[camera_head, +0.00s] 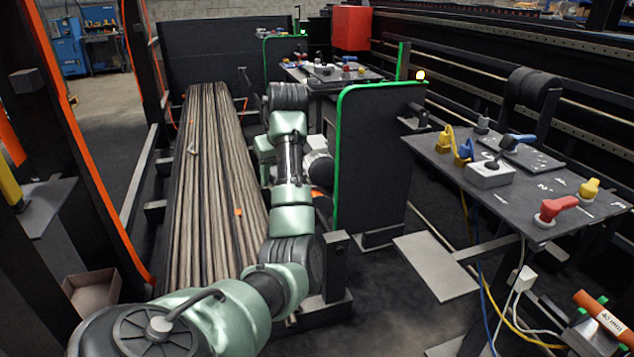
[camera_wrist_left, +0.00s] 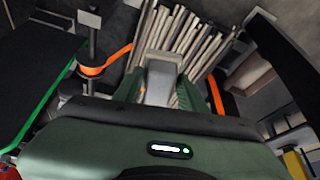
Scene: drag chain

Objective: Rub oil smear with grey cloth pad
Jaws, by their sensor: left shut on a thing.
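My left arm (camera_head: 290,195) reaches forward beside the long rods in the head view. I cannot make out its fingertips there. In the left wrist view my left gripper (camera_wrist_left: 160,92) is shut on a pale grey block-like thing, which looks like the grey cloth pad (camera_wrist_left: 160,75). The pad sits between the two green fingers, with the rods behind it. I cannot tell whether it touches any surface. I cannot make out an oil smear in either view. My right gripper is not in view.
A bundle of long rods (camera_head: 212,190) lies left of my arm. A dark panel with a green edge (camera_head: 370,160) stands close on its right. A dark table (camera_head: 560,185) on the right holds switches and handles. An open box (camera_head: 92,292) sits at lower left.

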